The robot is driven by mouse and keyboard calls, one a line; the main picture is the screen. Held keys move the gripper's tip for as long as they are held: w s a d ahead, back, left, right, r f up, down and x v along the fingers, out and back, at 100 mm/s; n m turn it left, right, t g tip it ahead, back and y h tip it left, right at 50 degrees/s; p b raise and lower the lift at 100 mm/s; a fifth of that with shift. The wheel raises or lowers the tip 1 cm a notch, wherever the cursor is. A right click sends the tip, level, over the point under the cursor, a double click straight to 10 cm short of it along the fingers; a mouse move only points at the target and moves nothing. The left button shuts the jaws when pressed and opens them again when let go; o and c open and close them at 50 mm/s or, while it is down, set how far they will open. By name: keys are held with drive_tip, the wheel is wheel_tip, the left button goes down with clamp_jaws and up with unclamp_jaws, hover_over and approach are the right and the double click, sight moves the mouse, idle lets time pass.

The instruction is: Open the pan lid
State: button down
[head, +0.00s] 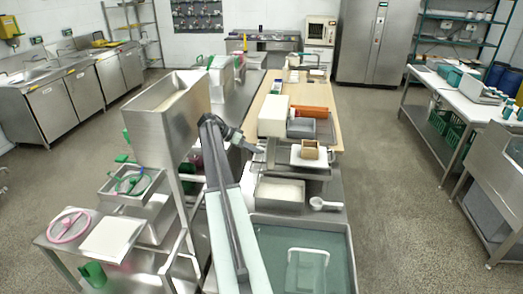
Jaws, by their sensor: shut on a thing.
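My arm reaches up from the lower middle, and my gripper (258,150) is at the left edge of the metal benches in the middle of the head view. It is small here. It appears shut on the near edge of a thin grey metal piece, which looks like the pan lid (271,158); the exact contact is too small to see. An open rectangular metal pan (280,203) with pale contents stands just nearer than the gripper. Part of its left side is close to my arm.
A white board with a small brown box (310,150) lies right of the gripper. A white scoop (322,204) lies right of the pan. A water-filled sink (305,262) is nearest. A tall steel hopper (168,120) stands left. The floor aisle at right is clear.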

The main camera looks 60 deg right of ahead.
drive_tip(key=shift+w+a+f, duration=0.1)
drive_tip(key=shift+w+f, duration=0.15)
drive_tip(key=shift+w, duration=0.25)
drive_tip(key=shift+w+a+f, duration=0.1)
drive_tip(key=shift+w+f, duration=0.1)
drive_tip(key=shift+w, duration=0.25)
drive_tip(key=c, duration=1.2)
unclamp_jaws()
drive_tip(key=shift+w+d+f, duration=0.15)
drive_tip(key=shift+d+f, duration=0.1)
drive_tip(key=shift+o, duration=0.5)
drive_tip(key=shift+w+d+f, duration=0.25)
drive_tip(key=shift+d+f, duration=0.1)
drive_tip(key=shift+f, duration=0.05)
drive_tip(key=shift+s+a+r, duration=0.1)
drive_tip(key=shift+s+r, duration=0.05)
drive_tip(key=shift+r, duration=0.15)
drive_tip(key=shift+r, duration=0.1)
